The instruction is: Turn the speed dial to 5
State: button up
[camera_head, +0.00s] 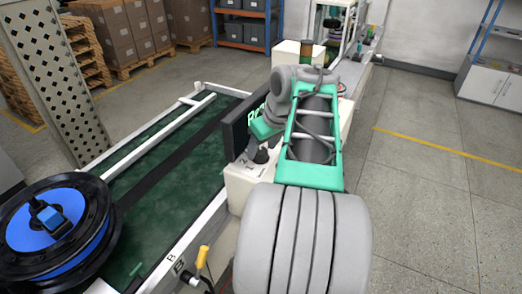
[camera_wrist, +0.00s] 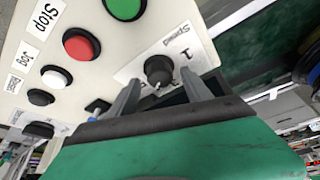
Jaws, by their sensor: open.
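The black speed dial (camera_wrist: 159,70) is on the cream control panel (camera_wrist: 110,50) in the wrist view, on a white plate marked "Speed". A "1" shows to the right of the dial; other marks are too small or hidden. A small light mark shows at the dial's lower edge. My gripper (camera_wrist: 162,84) is open, with one finger on the left of the dial and one on the right. I cannot tell whether either finger touches it.
Green (camera_wrist: 124,6), red (camera_wrist: 80,45), white (camera_wrist: 56,77) and black (camera_wrist: 40,97) buttons sit close by on the panel. In the head view, a green conveyor (camera_head: 160,190) lies left of my arm, with a blue-and-black wheel (camera_head: 50,228) at its near end. Open floor lies right.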

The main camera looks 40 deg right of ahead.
jog(key=shift+w+f, duration=0.25)
jog(key=shift+f, duration=0.2)
grip_shut()
dwell(0.3)
